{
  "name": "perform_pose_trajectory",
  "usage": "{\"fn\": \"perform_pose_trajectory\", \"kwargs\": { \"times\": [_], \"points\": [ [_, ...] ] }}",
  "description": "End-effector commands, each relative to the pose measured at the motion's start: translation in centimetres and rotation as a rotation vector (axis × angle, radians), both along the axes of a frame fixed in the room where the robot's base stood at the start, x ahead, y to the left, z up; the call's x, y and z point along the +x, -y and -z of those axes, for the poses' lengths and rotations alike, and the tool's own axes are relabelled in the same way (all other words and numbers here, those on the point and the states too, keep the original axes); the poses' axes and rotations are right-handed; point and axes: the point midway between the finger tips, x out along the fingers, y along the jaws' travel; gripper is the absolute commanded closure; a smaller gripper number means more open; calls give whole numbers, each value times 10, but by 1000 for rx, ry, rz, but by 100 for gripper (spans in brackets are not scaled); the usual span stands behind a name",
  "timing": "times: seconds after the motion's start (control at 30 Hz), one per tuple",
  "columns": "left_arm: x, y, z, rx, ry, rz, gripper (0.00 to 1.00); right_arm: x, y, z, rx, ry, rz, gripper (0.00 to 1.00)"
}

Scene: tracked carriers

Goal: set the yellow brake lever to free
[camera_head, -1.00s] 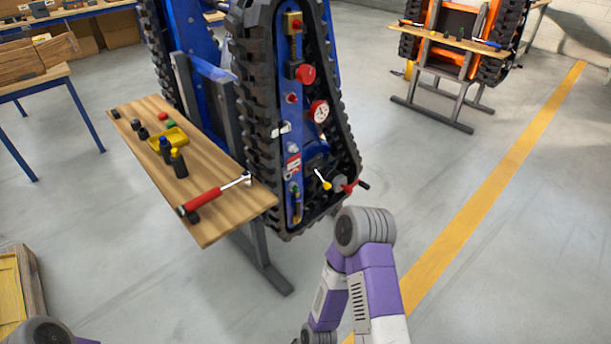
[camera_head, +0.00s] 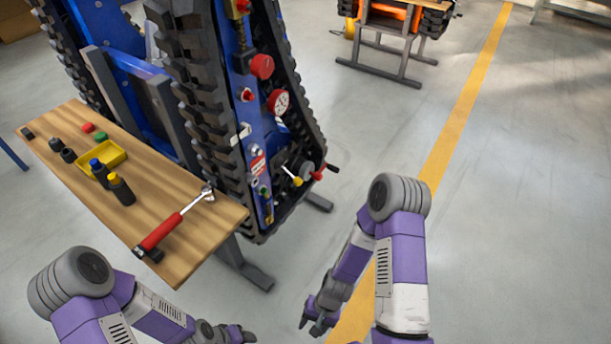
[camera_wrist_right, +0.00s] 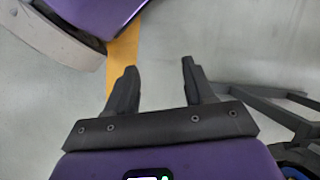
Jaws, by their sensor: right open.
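The yellow brake lever (camera_head: 297,181) is a thin pale rod with a yellow knob, low on the blue side panel of the tracked carrier (camera_head: 245,110). Its rod slants down to the right. My right gripper (camera_head: 318,322) hangs below and in front of the lever, well apart from it. In the right wrist view its two fingers (camera_wrist_right: 160,72) are apart with only floor between them. My left gripper (camera_head: 246,336) is at the bottom edge, partly cut off, and I cannot tell its opening.
A red valve knob (camera_head: 262,66) and a gauge (camera_head: 278,102) are higher up. A wooden shelf (camera_head: 205,235) with a red-handled wrench (camera_head: 160,231) juts out left.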

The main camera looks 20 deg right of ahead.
Motion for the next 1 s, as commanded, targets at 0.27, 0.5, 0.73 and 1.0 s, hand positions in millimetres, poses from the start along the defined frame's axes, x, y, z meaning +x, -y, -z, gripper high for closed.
{"fn": "perform_pose_trajectory", "kwargs": {
  "times": [0.27, 0.5, 0.73, 1.0],
  "points": [
    [0, 0, -18, 1, -1, -1, 44, 57, -19, -41, 287, -340, 613, 47],
    [0, 0, -31, 0, 0, -1, 44, 193, 0, -109, 788, -316, 1114, 47],
    [0, 0, -39, 0, 0, -1, 44, 290, 75, -177, 1207, -86, 1384, 47],
    [0, 0, -38, 0, 0, -1, 44, 322, 108, -203, 1360, 43, 1454, 47]
  ]
}}
